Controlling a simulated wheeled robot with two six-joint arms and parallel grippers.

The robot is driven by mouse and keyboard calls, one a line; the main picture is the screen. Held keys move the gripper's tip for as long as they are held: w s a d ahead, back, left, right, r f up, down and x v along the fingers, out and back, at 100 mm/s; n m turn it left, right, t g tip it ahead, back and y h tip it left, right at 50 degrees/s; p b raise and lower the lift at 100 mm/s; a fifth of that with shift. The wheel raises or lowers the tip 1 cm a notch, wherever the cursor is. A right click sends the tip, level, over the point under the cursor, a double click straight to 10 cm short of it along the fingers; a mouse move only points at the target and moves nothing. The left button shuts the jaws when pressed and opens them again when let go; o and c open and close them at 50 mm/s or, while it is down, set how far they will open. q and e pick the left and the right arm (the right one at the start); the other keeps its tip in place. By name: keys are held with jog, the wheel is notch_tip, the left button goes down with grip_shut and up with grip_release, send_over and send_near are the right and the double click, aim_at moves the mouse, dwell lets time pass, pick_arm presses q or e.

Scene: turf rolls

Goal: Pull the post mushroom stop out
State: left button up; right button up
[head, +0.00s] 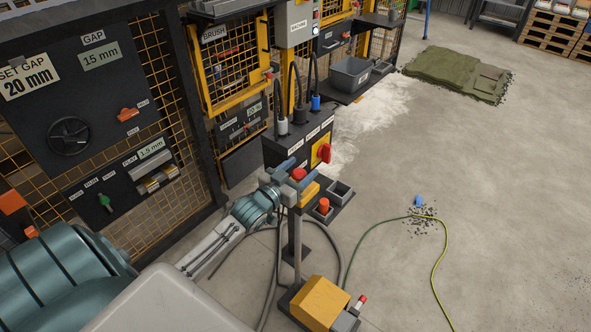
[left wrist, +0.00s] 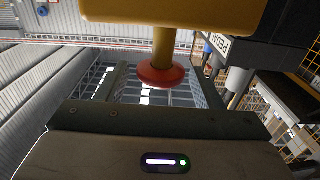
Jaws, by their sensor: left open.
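The post mushroom stop is a red round button (head: 298,174) on the yellow box (head: 309,194) at the top of the post. In the left wrist view the red cap (left wrist: 161,76) sits on a yellow stem that stands out from the yellow box (left wrist: 170,12). My left gripper (head: 297,179) is at the button, with its fingers apart on either side of it. In the wrist view the open fingers (left wrist: 158,88) flank the cap, with gaps visible at both sides. I cannot tell the exact depth of the cap between them. My right gripper is not in view.
A yellow pedal box (head: 319,302) and a green hose (head: 395,219) lie on the floor. Open floor extends right.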

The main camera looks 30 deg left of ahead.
pick_arm(q)
jog(key=shift+s, duration=0.1)
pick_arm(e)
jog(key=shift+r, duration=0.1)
pick_arm(q)
jog(key=shift+s+a+r+p, duration=0.15)
jog(key=shift+s+p, duration=0.5)
jog(key=shift+s, duration=0.35)
jog(key=shift+s+f+b, duration=0.3)
jog(key=shift+s+b, duration=0.05)
jog(key=shift+s, duration=0.45)
jog(key=s+b, duration=0.5)
jog(key=s, duration=0.2)
jog(key=shift+a+r+b, duration=0.2)
jog(key=shift+a+b, duration=0.1)
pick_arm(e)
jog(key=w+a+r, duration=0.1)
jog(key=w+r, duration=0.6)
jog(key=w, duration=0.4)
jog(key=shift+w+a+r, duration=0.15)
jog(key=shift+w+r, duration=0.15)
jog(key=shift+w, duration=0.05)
